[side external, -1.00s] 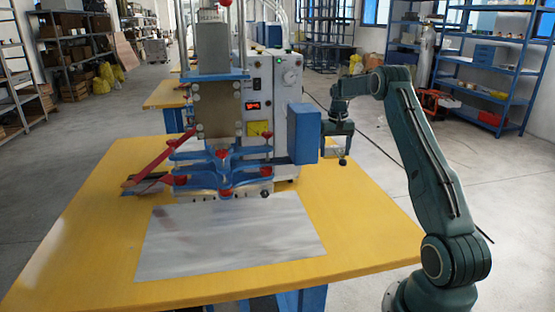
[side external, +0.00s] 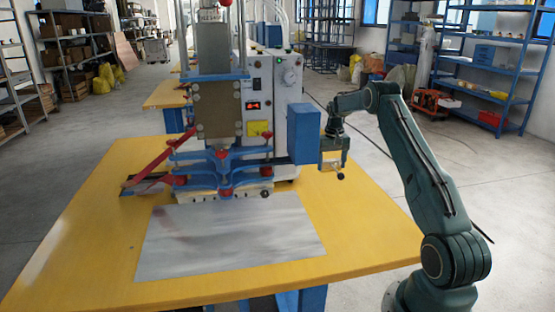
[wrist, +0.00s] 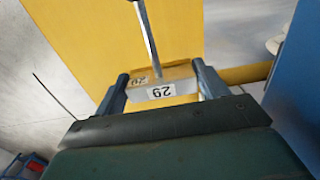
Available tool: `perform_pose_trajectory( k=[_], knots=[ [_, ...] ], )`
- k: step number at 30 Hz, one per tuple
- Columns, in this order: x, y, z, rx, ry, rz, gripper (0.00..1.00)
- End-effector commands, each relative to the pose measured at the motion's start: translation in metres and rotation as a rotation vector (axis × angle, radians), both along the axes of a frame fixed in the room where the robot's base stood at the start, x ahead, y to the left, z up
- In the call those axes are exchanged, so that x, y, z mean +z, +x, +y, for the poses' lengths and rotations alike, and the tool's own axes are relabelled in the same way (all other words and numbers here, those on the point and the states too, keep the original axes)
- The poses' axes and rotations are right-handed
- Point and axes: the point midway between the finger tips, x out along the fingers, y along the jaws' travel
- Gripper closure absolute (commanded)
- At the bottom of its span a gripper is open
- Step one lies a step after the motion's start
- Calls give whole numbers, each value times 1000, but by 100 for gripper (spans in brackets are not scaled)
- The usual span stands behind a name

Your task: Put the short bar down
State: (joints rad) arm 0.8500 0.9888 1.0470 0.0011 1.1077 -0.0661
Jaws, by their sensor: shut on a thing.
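My gripper (wrist: 160,76) is shut on the short bar (wrist: 158,94), a metal piece with white labels reading 29. In the wrist view the bar spans between the two fingers, and a thin grey strip runs from it toward the top of the picture. In the side view my gripper (side external: 333,168) is above the right part of the yellow table (side external: 365,215), just right of the blue box on the machine. The bar is too small there to make out clearly. I cannot tell whether it touches the table.
The welding machine (side external: 258,85) stands mid-table, with its blue box (side external: 304,134) close beside my gripper. A grey sheet (side external: 230,240) lies in front of the machine. The table's right side is clear. Shelves stand farther back.

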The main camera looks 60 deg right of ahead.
Motion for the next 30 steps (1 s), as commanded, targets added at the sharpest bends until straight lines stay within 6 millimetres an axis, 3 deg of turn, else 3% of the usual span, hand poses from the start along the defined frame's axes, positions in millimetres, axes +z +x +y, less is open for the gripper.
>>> perform_pose_trajectory(
  k=[13,30],
  knots=[
    [-81,0,0,0,-1,-1,59],
    [-110,0,0,0,1,1,59]
  ],
)
